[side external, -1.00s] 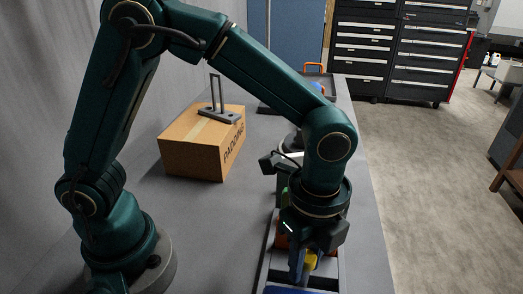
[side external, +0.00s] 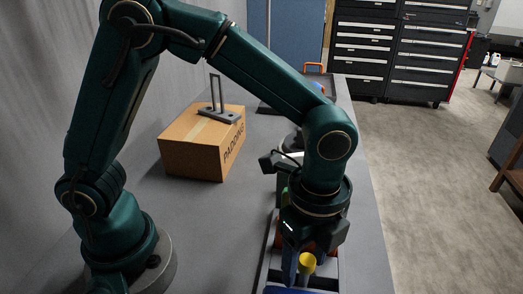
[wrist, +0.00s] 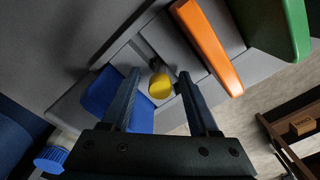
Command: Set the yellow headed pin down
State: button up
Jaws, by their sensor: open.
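The yellow headed pin (side external: 307,262) shows its round yellow head at the tray, beside my gripper's fingers, and looks roughly upright. In the wrist view its yellow head (wrist: 160,86) is between my two fingers, with a gap on both sides. A short grey length behind the head looks like its shaft; its lower end is hard to make out. My gripper (wrist: 160,74) is open, pointing down over the tray; in the side view (side external: 298,268) its fingers are partly hidden.
The grey tray (side external: 263,263) lies under my gripper. An orange piece (wrist: 207,45), a green piece (wrist: 273,22) and a blue piece (wrist: 102,92) stand close around the pin. A cardboard box (side external: 192,153) with a grey bracket (side external: 218,113) on top is farther back; bench beside it is clear.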

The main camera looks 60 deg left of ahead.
notch_tip(320, 180, up, 10)
jog(key=shift+r, duration=0.2)
jog(key=s+a+n+t, duration=0.2)
jog(key=s+a+n, duration=0.1)
jog(key=a+n, duration=0.4)
jog(key=s+a+n+t, duration=0.3)
jog(key=a+n, duration=0.4)
jog(key=n, duration=0.4)
jog(key=shift+s+a+f+t, duration=0.2)
jog(key=shift+a+t, duration=0.1)
jog(key=shift+a, duration=0.1)
